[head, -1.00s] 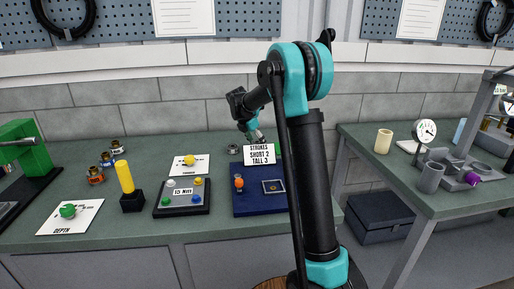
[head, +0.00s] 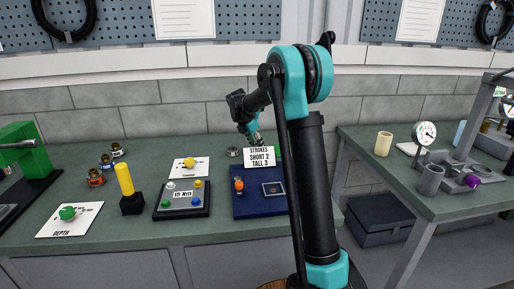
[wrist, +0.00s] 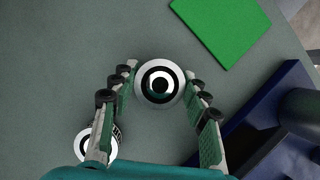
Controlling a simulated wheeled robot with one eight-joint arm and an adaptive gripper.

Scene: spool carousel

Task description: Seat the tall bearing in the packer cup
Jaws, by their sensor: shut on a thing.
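In the wrist view a round silver bearing (wrist: 159,85) with a black ring sits between the fingers of my gripper (wrist: 160,93), which is shut on it. A second, similar silver bearing (wrist: 97,146) lies at the lower left, partly behind a finger. I cannot tell its height against the held one. In the head view my gripper (head: 256,139) is behind the sign reading SHORT 2, TALL 3 (head: 261,157), and the held bearing is hidden. One silver bearing (head: 234,151) stands left of it. The packer's dark blue base (head: 245,208) is in front; I cannot make out its cup.
A torque box (head: 182,213) reading 15 N·m, a yellow post (head: 124,179), a green button (head: 67,213) and a green press (head: 30,152) stand to the left. A green plate (wrist: 217,28) lies at the wrist view's upper right.

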